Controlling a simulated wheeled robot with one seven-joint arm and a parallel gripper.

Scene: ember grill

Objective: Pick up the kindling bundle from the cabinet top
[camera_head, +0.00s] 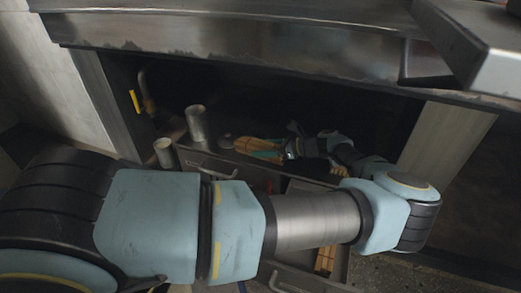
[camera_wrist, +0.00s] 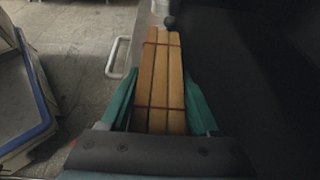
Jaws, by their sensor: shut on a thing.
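The kindling bundle (camera_wrist: 160,85) is several pale wooden sticks tied with two dark bands. In the wrist view it lies lengthwise between the green fingers of my gripper (camera_wrist: 158,105), which are shut on its sides. In the head view the bundle (camera_head: 258,146) shows as a small tan shape at the cabinet top, with my gripper (camera_head: 270,154) at its right end. The cabinet top (camera_head: 215,160) is a dark surface under the metal hood. I cannot tell whether the bundle touches it or is held just above it.
A metal cylinder (camera_head: 196,123) stands left of the bundle, with a second metal cup (camera_head: 164,152) further left. A metal overhang (camera_head: 240,38) spans above my arm. A drawer handle (camera_wrist: 118,58) sticks out left of the bundle in the wrist view.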

